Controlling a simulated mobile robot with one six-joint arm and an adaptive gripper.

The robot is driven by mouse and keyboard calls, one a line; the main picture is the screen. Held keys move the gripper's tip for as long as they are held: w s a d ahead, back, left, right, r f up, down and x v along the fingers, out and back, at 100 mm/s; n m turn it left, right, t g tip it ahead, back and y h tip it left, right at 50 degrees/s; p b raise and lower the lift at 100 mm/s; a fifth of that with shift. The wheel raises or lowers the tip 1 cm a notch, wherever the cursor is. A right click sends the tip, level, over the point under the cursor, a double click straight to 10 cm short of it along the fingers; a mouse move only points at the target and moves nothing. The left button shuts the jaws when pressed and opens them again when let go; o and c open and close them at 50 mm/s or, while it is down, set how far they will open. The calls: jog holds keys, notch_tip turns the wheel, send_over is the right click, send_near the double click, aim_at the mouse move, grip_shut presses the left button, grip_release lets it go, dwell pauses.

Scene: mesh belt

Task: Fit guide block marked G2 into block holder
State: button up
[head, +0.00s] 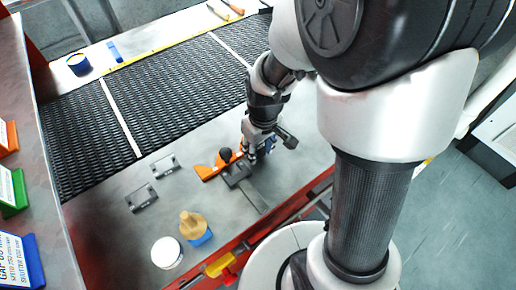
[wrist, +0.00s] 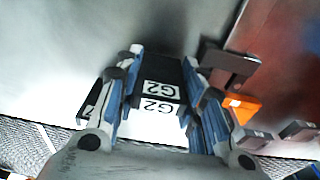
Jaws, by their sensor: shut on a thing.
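My gripper (wrist: 162,80) is shut on a dark guide block (wrist: 163,72) with white G2 labels, between its blue-grey fingers in the wrist view. In the head view my gripper (head: 254,152) is low over the steel table, and I cannot make out the block clearly there. Close to its left is an orange piece (head: 208,171) with a black knob, beside a dark grey part (head: 236,174). In the wrist view the orange piece (wrist: 240,107) and dark part (wrist: 230,62) sit right of the fingers. The dark part may be the block holder; I cannot tell whether the block touches it.
Two grey brackets (head: 165,165) (head: 142,197) lie left on the table. A white disc (head: 166,252) and a tan-topped blue item (head: 196,231) stand near the front. The black mesh belt (head: 180,95) runs behind. A red rail (head: 277,218) edges the table's front.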

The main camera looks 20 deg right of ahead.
notch_tip(320, 180, up, 18)
jog(key=p, duration=0.6)
jog(key=w+f+m+b, duration=0.1)
jog(key=w+f+m, duration=0.2)
jog(key=w+f, duration=0.5)
jog(key=shift+w+f+m+b, duration=0.3)
jog(key=shift+w+f+b, duration=0.05)
jog(key=shift+f, duration=0.25)
jog(key=shift+d, duration=0.15)
